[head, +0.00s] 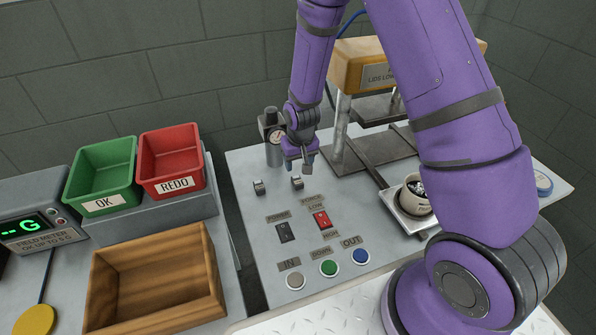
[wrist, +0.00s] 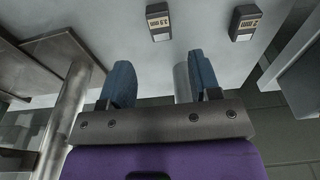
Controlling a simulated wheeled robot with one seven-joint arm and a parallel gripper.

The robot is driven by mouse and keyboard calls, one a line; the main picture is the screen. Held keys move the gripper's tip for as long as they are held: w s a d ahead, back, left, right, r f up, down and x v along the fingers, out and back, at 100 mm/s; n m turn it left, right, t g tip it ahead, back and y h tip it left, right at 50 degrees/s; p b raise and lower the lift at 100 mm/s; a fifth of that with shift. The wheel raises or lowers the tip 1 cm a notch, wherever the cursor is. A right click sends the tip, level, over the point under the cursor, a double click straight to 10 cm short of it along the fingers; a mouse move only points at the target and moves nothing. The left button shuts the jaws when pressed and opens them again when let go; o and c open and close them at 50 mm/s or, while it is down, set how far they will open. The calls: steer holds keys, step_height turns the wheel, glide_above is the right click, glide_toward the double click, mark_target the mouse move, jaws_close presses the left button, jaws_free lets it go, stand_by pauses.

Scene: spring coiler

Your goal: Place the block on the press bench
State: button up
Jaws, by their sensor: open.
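The press bench (head: 250,235) is the light grey table in the middle of the head view. Two small grey blocks stand on it near its left side, a left one (head: 259,187) and a right one (head: 297,183). In the wrist view they are dark with pale labels, one reading about 3.5 mm (wrist: 158,24) and one about 2 mm (wrist: 244,25). I cannot tell which block is meant. My gripper (head: 304,161), with blue fingers (wrist: 161,72), is open above the bench, just behind the right block and apart from both. No block shows between the fingers.
The press (head: 368,70) stands behind right of my gripper, and a gauge post (head: 272,140) just left. Switches and buttons (head: 328,268) line the bench front. Left are a green OK bin (head: 100,172), a red REDO bin (head: 170,160), a wooden tray (head: 100,283) and a meter (head: 35,222).

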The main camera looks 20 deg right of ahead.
steer(key=shift+s+r, duration=0.2)
steer(key=shift+r, duration=1.55)
steer(key=s+d+r+t, duration=0.15)
steer(key=s+r, duration=0.25)
steer(key=r, duration=0.8)
steer(key=s+d+r, duration=0.2)
steer(key=s+r, duration=0.2)
steer(key=r, duration=0.8)
steer(key=s+d+r+t, duration=0.1)
steer(key=s+r, duration=0.5)
steer(key=s, duration=0.4)
steer(key=s+d+r+t, duration=0.1)
steer(key=s+d+r, duration=0.1)
steer(key=s+r, duration=0.4)
steer(key=s, duration=0.5)
steer(key=shift+d+r, duration=0.15)
steer(key=shift+r, duration=0.1)
